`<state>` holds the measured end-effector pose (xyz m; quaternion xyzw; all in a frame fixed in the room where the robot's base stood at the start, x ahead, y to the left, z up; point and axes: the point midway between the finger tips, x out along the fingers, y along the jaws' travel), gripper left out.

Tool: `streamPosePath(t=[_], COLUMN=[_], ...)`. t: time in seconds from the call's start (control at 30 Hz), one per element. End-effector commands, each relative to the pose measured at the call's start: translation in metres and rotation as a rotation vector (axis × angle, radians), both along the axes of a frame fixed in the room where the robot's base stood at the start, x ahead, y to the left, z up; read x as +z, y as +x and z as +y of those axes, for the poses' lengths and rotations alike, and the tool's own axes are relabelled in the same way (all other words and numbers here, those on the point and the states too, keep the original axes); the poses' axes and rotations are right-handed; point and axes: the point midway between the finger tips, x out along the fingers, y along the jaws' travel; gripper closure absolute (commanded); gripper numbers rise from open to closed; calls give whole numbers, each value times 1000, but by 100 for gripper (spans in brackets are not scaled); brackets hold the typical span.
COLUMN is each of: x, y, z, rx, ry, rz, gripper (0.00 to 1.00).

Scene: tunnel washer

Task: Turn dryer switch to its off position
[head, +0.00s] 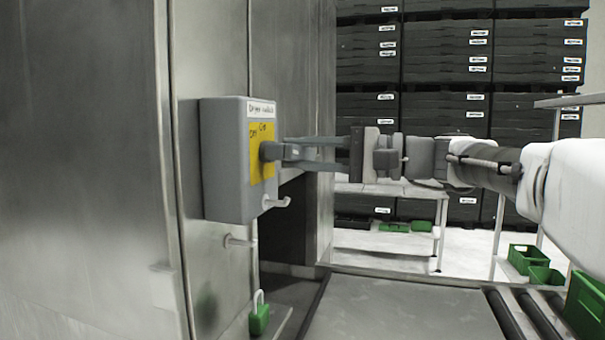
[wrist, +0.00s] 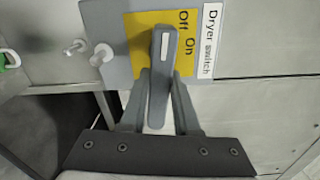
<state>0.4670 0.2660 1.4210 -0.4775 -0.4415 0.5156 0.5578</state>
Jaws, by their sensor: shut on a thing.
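The dryer switch is a grey lever knob (wrist: 163,75) with a white mark, on a yellow plate (wrist: 146,32) labelled Off and On. A white label (wrist: 208,42) on its box reads "Dryer switch". In the head view the grey switch box (head: 224,165) hangs on a metal wall at left of centre, with the knob (head: 267,151) sticking out to the right. My gripper (head: 283,152) reaches in from the right and is shut on the knob, one finger on each side. In the wrist view the lever stands nearly upright; which label it points to is unclear.
Bare pegs (head: 276,202) stick out below the plate and from the wall (head: 240,242). A green padlock (head: 259,318) hangs lower down. A conveyor (head: 400,305) runs below my arm. Stacked black crates (head: 432,110) and a white table (head: 387,241) stand behind.

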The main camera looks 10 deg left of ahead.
Motion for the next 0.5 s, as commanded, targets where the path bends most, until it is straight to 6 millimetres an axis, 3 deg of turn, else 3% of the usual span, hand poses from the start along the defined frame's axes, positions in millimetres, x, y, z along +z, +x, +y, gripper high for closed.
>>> streamPosePath(t=[0.5], x=[4], y=[0], z=[0], rx=[0], ry=[-14], rz=[-168], gripper=[100])
